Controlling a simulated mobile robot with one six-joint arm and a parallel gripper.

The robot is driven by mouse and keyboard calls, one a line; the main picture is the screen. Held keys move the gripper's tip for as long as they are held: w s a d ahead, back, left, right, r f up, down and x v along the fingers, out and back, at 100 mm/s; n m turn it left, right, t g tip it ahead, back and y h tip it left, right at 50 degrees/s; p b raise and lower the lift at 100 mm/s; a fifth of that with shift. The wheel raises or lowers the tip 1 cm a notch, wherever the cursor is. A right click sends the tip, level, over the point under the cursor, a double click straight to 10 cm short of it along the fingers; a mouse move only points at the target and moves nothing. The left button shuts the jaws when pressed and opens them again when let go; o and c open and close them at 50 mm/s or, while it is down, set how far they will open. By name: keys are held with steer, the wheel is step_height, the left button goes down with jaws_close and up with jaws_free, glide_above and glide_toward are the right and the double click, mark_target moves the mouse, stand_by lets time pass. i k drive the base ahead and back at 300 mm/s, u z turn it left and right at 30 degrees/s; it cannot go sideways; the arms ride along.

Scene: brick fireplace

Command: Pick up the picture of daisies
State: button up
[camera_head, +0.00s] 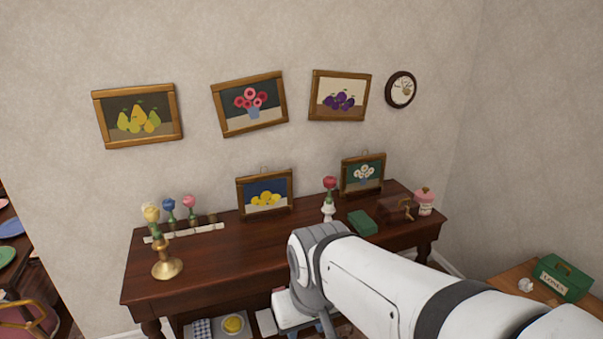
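The picture of daisies (349,178) has white flowers on a green ground in a wooden frame. It stands upright on the right part of the dark wooden table (236,255), leaning back at the wall. Part of its lower edge is near a green book-like object. My white arm reaches in from the lower right and covers the table's front middle.
A lemon picture (265,208) and a red rose in a white vase (328,212) stand left of the daisies. A green box (362,223), brown grinder-like object (398,208) and pink jar (425,207) stand near.

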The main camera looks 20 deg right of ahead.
mark_target(361, 172)
steer(key=k, duration=1.25)
steer(key=z, duration=0.5)
steer(key=i, duration=0.85)
steer(key=z, duration=0.6)
steer(key=i, duration=2.2)
steer(key=u, duration=0.35)
steer(key=k, duration=0.65)
steer(key=u, duration=0.3)
steer(key=i, duration=0.65)
steer(key=z, duration=0.1)
